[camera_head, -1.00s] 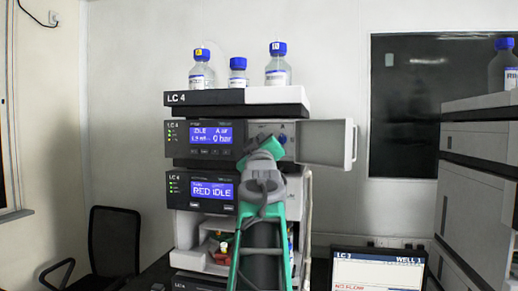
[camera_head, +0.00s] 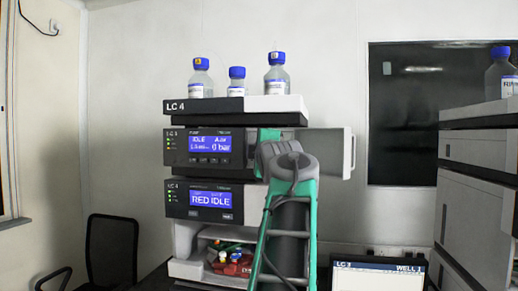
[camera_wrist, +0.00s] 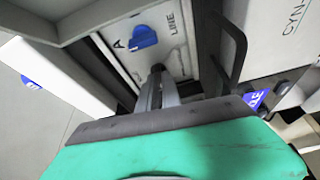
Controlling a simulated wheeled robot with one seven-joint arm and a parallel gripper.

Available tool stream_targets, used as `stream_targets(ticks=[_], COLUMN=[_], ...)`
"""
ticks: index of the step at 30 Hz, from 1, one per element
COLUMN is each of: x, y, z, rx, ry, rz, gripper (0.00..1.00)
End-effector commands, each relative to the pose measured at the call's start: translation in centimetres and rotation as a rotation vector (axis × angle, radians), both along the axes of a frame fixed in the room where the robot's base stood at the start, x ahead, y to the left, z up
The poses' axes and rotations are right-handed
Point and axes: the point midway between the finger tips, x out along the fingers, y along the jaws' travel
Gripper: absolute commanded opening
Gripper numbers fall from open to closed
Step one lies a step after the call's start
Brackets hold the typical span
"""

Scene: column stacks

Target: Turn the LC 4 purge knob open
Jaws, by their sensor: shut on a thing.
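The LC 4 stack (camera_head: 203,106) stands in the middle of the head view. Its upper module (camera_head: 178,147) reads IDLE and 0 bar, and its door (camera_head: 325,146) is swung open to the right. In the wrist view a blue knob (camera_wrist: 143,37) marked A and LINE sits on the white panel (camera_wrist: 173,58) behind the door. My gripper (camera_wrist: 157,70) reaches that panel just below the blue knob, apart from it. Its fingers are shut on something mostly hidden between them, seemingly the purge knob. In the head view my arm hides the gripper and knobs.
Blue-capped bottles (camera_head: 277,76) stand on top of the stack. The open door and a dark handle (camera_wrist: 233,50) lie close to my gripper. A laptop (camera_head: 372,276) is at lower right, and another stack (camera_head: 481,150) stands at the right edge.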

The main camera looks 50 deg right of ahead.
Motion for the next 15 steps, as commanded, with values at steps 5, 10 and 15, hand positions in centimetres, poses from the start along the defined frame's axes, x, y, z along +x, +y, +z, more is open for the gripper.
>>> stream_targets(ticks=[5,10,15], x=[-0.11,-0.13,-0.14], y=[-0.1,-0.1,-0.1], z=[0.24,0.25,0.24], rx=[-0.022,-0.029,-0.03], ry=[0.042,0.058,0.059], rz=[-0.003,-0.004,-0.004], gripper=[0.0,0.0,0.0])
